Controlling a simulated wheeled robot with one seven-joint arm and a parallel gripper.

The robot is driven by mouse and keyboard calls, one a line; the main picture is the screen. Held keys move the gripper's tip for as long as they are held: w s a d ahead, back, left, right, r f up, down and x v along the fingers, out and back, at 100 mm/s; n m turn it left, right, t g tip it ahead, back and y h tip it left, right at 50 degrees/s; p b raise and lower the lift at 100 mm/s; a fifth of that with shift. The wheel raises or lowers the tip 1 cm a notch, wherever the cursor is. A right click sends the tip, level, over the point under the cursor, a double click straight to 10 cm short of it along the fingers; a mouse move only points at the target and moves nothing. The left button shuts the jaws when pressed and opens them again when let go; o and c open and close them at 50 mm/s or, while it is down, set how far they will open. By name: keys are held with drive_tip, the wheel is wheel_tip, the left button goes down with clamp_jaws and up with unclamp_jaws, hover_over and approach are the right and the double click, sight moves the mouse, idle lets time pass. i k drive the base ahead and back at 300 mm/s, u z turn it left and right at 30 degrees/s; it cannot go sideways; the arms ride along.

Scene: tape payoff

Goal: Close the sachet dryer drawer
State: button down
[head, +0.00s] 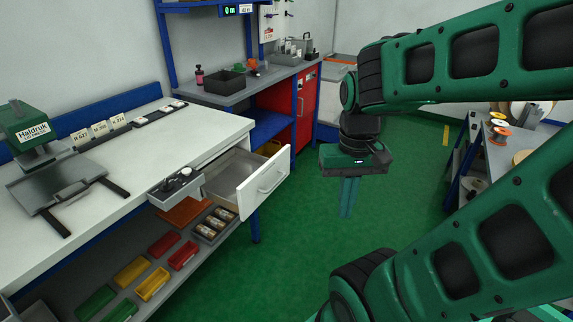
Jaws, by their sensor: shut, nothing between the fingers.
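A drawer (262,188) with a white front and a pale bar handle (271,180) stands pulled out from under the white worktop (207,133). Its grey inside shows and looks mostly bare. I cannot read any label that marks it as the sachet dryer drawer. My gripper (347,212) hangs pointing down over the green floor, to the right of the drawer front and apart from it. Its teal fingers are together with nothing between them.
A grey tray with small parts (177,187) sits beside the drawer at the worktop edge. Coloured bins (132,271) stand on the lower shelf. A blue-framed bench with a red cabinet (305,105) is behind. A rack with spools (499,133) stands right. Green floor ahead is clear.

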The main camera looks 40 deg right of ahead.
sight(240, 180)
drive_tip(key=u, duration=0.05)
drive_tip(key=i, duration=1)
drive_tip(key=z, duration=0.05)
